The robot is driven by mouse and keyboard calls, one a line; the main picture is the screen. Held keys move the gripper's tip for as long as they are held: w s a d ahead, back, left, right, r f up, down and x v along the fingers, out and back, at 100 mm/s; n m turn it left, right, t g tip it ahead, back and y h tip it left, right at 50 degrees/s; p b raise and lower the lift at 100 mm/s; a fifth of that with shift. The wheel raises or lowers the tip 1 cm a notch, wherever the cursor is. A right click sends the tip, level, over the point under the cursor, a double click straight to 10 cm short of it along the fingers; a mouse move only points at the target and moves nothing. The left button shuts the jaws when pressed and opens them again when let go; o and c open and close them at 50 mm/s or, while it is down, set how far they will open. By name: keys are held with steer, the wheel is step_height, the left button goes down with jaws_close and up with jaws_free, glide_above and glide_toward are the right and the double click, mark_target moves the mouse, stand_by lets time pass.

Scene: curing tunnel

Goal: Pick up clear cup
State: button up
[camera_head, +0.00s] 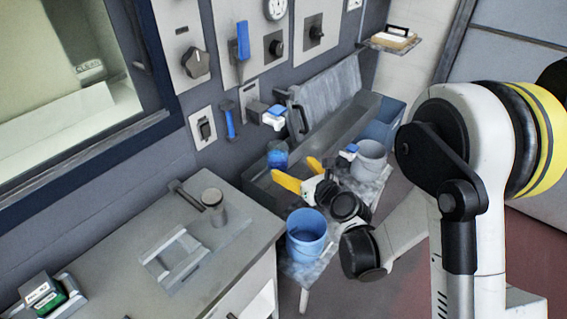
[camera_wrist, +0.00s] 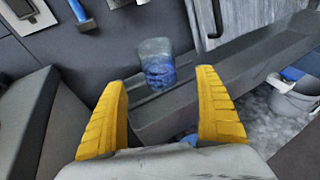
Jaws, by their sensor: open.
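The clear cup (camera_head: 278,156) is see-through with blue in its lower part. In the head view it is near the wall at the left end of a long grey trough. In the wrist view the cup (camera_wrist: 156,63) is upper centre, ahead of the fingertips and between their lines. My gripper (camera_head: 300,172) has two yellow fingers spread apart, just in front of and to the right of the cup. In the wrist view my gripper (camera_wrist: 161,80) is open with nothing between its fingers. I cannot tell the exact gap to the cup.
A blue bucket (camera_head: 306,240) and a pale bucket (camera_head: 371,160) stand on a low bench below my arm. The grey trough (camera_head: 336,126) runs along the wall. A grey cabinet (camera_head: 135,235) with a bracket and tin stands at left. Blue-handled tools hang on the wall.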

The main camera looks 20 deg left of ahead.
mark_target(282, 160)
steer(key=x, duration=0.4)
steer(key=shift+w+a+f, duration=0.1)
steer(key=shift+w+a, duration=0.15)
steer(key=shift+w, duration=0.05)
steer(key=b+x, duration=0.2)
steer(key=x, duration=0.2)
steer(key=shift+a, duration=0.35)
steer(key=shift+w+a, duration=0.25)
steer(key=shift+w, duration=0.05)
steer(key=c, duration=1.4)
steer(key=shift+c, duration=0.2)
